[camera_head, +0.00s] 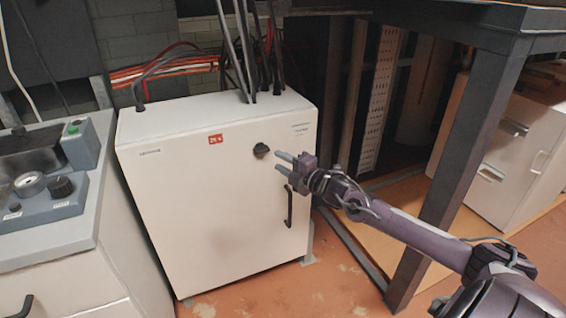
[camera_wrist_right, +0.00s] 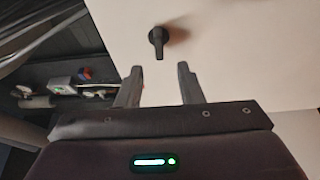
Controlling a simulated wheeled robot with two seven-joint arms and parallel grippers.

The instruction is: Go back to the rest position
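My right gripper (camera_head: 285,164) is in front of the white heat pump cabinet (camera_head: 210,215), just right of the black knob (camera_head: 261,150) on its front. In the right wrist view the gripper (camera_wrist_right: 160,85) has its two fingers apart with nothing between them. The black knob (camera_wrist_right: 157,40) shows beyond the fingertips, apart from them, with its lever pointing down. My right arm reaches in from the lower right. My left gripper is not in view.
A grey-topped unit (camera_head: 50,210) with a gauge and knobs stands at the left. A dark table leg (camera_head: 455,165) stands close to my right arm. A white drawer cabinet (camera_head: 505,150) is at the right. Cables rise from the cabinet top.

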